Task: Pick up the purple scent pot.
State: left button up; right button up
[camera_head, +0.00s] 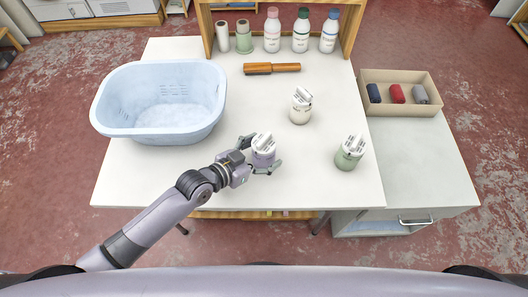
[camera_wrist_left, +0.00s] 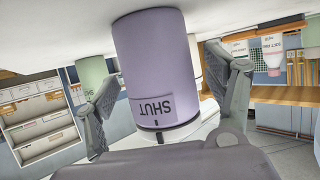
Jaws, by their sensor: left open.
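The purple scent pot (camera_head: 263,154) stands on the white table, near its front middle, with white tags on its top. My left gripper (camera_head: 264,156) is at the pot, with one finger on each side of it. In the left wrist view, which is upside down, the purple pot (camera_wrist_left: 155,65) fills the middle and its label reads SHUT. The fingers of the left gripper (camera_wrist_left: 165,85) are open around it; a gap shows on the left side, while contact on the right is hard to tell. My right gripper is not in view.
A cream pot (camera_head: 300,106) stands behind and right, a green pot (camera_head: 349,152) farther right. A blue basket (camera_head: 162,100) is at the left. A wooden-handled tool (camera_head: 272,68), a shelf with bottles (camera_head: 301,32) and a beige tray (camera_head: 436,101) of rolls are farther off.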

pick_arm(q)
jog(key=shift+w+d+f, duration=0.15)
jog(key=shift+w+d, duration=0.1)
jog(key=shift+d, duration=0.05)
jog(key=shift+c, duration=0.2)
jog(key=c, duration=1.2)
jog(key=shift+c, duration=0.2)
jog(key=shift+r, duration=0.55)
jog(key=shift+s+a+r, duration=0.15)
jog(key=shift+s+a, duration=0.1)
jog(key=shift+a, duration=0.05)
jog(key=s+a, duration=2.1)
jog(key=a, duration=0.2)
jog(key=shift+s, duration=0.2)
jog(key=shift+r, duration=0.1)
